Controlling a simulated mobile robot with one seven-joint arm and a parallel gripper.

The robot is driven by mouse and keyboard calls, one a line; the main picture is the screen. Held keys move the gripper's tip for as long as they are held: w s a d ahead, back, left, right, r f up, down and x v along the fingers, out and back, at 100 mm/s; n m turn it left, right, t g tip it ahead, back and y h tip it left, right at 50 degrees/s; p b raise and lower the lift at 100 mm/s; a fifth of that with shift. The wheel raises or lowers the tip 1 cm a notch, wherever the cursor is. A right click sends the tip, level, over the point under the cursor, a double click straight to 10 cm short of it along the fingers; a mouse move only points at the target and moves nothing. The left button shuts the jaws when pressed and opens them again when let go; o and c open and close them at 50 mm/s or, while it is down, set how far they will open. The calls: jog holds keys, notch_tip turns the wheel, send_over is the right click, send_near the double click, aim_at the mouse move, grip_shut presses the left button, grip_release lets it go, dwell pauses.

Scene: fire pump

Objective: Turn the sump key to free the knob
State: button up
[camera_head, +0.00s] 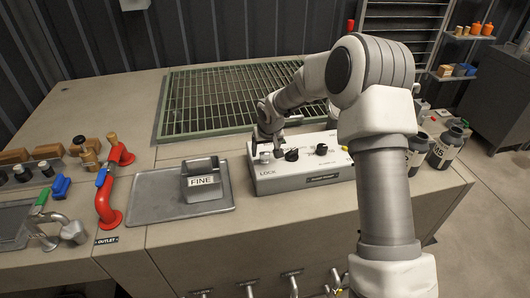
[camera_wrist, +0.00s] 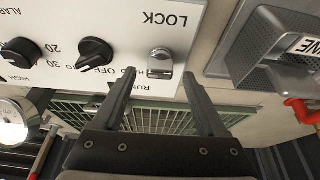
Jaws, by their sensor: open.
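The sump key (camera_wrist: 160,62) is a small metallic key at the LOCK label on the white control panel (camera_head: 300,182). It also shows in the head view (camera_head: 265,157). A black selector knob (camera_wrist: 95,54) with OFF and RUN markings sits beside it, and it shows in the head view too (camera_head: 292,155). My gripper (camera_wrist: 160,78) is open, its two dark fingers apart on either side of the key as seen in the wrist view. I cannot tell how deep the fingers reach.
A second black knob (camera_head: 321,149) is further right on the panel. A metal FINE box (camera_head: 202,186) stands on a tray (camera_head: 150,208) to the left. A red pipe (camera_head: 107,190) is beyond the tray. A green grate (camera_head: 225,98) lies behind. Dark bottles (camera_head: 446,147) stand at the right.

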jog(key=shift+x, duration=0.85)
grip_shut()
